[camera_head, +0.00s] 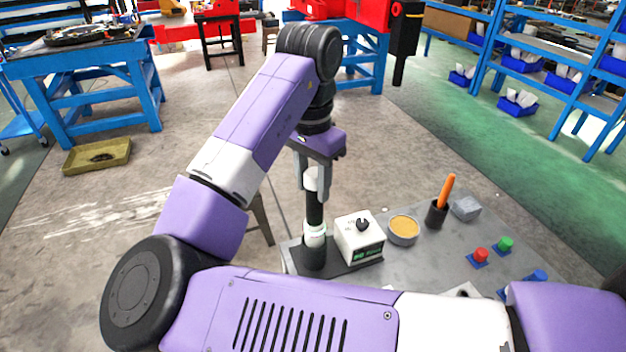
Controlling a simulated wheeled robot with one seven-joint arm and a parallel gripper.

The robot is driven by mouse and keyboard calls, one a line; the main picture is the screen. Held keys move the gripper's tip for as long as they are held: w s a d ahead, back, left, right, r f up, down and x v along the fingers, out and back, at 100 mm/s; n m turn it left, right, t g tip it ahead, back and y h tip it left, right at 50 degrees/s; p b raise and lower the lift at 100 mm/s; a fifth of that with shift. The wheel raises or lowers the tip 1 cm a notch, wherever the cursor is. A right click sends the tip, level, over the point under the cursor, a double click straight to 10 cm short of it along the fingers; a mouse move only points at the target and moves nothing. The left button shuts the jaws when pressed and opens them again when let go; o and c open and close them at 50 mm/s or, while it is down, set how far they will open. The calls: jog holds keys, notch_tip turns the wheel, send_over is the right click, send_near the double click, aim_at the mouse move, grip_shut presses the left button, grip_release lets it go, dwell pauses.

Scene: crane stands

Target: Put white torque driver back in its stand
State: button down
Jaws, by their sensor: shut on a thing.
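My gripper (313,186) points down over the near left part of the grey table, shut on the upper end of the white torque driver (311,180). The driver's white top shows between the fingers, with a black upright part below. The driver stands about upright in line with the black stand (313,258), at the left end of a dark base plate.
A white box with a black knob (360,237) stands right beside the stand. My arm hides the table's near side.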

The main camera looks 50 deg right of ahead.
aim_at(313, 174)
jog(key=shift+f+b, duration=0.5)
jog(key=shift+f, duration=0.55)
jog(key=c, duration=0.8)
grip_release()
notch_tip(313, 174, up, 5)
jog(key=p, duration=0.5)
jog(key=shift+r+p, duration=0.1)
jog(key=shift+p, duration=0.25)
jog(key=shift+a+r, duration=0.1)
jog(key=shift+r, duration=3.75)
